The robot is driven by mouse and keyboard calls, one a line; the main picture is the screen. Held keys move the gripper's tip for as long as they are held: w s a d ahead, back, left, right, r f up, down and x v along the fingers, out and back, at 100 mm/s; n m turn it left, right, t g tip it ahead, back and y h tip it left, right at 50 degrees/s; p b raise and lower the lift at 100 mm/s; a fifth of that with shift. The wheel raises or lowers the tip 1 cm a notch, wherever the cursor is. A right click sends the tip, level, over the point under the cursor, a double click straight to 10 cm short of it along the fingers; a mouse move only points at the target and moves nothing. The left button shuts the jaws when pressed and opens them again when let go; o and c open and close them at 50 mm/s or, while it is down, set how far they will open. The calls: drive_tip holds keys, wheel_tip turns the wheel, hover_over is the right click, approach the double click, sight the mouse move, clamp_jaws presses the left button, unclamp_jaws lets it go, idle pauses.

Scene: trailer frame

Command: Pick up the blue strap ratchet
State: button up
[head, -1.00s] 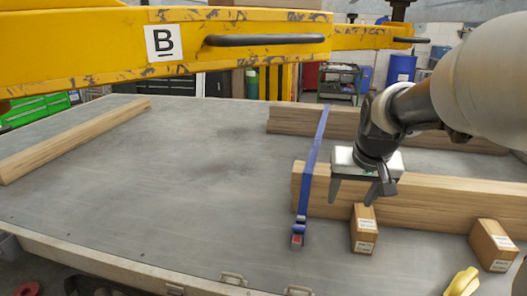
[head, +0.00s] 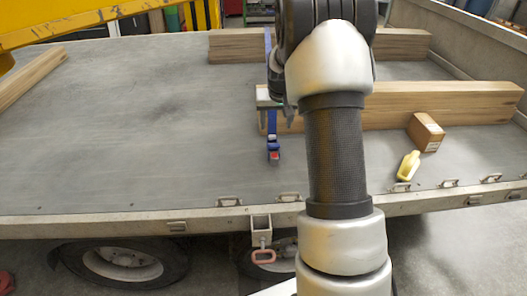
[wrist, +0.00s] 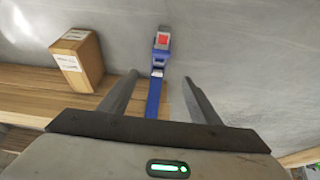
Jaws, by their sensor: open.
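The blue strap ratchet (head: 273,150), with a red part at its end, lies on the grey trailer bed at the near end of a blue strap (head: 268,44). In the wrist view the ratchet (wrist: 161,42) shows just beyond my fingertips, and its strap runs back between my fingers. My gripper (head: 276,120) is open above the strap, by the end of the wooden beam. In the wrist view my gripper (wrist: 160,78) has one finger on each side of the strap, holding nothing. My arm hides part of the beam and bed in the head view.
A wooden beam (head: 450,102) lies right of the strap, with another beam (head: 230,46) behind. A cardboard box (head: 425,132) and a yellow object (head: 408,166) sit to the right. Bed left of the ratchet is clear.

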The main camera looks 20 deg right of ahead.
drive_tip(key=b, duration=0.2)
hover_over(273, 152)
drive_tip(key=f, duration=1)
drive_tip(key=shift+w+d+f, duration=0.15)
drive_tip(key=shift+w+d, duration=0.2)
drive_tip(key=shift+d, duration=0.05)
drive_tip(key=shift+w+b+x, duration=0.2)
drive_tip(key=shift+b+x, duration=0.25)
drive_tip(key=shift+x, duration=2.75)
drive_tip(key=c, duration=1.3)
drive_tip(key=shift+c, duration=0.4)
drive_tip(key=shift+r, duration=0.25)
